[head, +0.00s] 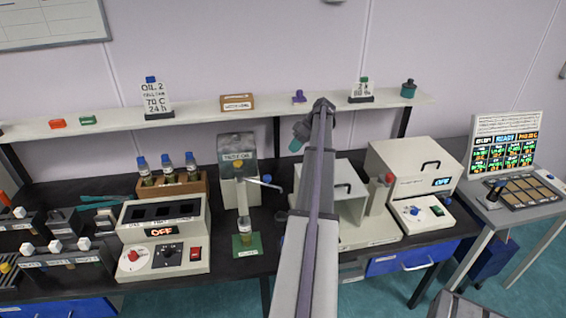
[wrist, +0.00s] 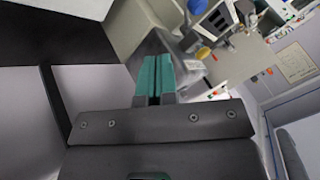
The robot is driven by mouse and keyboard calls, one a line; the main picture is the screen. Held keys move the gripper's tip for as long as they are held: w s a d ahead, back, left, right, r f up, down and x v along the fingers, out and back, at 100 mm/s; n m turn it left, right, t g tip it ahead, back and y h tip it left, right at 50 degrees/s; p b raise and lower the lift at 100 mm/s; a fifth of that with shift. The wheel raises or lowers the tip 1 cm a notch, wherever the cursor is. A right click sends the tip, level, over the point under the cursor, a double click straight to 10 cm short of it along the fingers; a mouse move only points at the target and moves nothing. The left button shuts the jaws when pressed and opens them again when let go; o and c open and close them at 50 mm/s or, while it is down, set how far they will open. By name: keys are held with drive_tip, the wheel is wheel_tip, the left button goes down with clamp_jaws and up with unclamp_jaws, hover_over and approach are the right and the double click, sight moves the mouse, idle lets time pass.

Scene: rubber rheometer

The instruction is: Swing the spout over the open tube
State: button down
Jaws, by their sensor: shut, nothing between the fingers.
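The dispenser (head: 237,150) is a grey labelled box on a pale column at the middle of the bench. A clear tube (head: 247,224) stands upright on a green base (head: 247,245) in front of the column. The spout points to the right of the tube, not above it. My gripper (head: 296,145) is right of the dispenser, higher than the bench top, apart from the spout.
A rack of blue-capped bottles (head: 170,183) and a heating block reading OFF (head: 163,235) are left of the dispenser. A white open-fronted unit (head: 345,195) stands to the right, behind my arm. A shelf (head: 205,113) runs along the wall above.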

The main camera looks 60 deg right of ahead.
drive_tip(key=w+a+f+b, duration=0.3)
drive_tip(key=a+f+b, duration=0.4)
drive_tip(key=a, duration=0.1)
drive_tip(key=shift+w+a+f, duration=0.15)
drive_tip(key=shift+w+f, duration=0.15)
drive_tip(key=shift+f, duration=0.05)
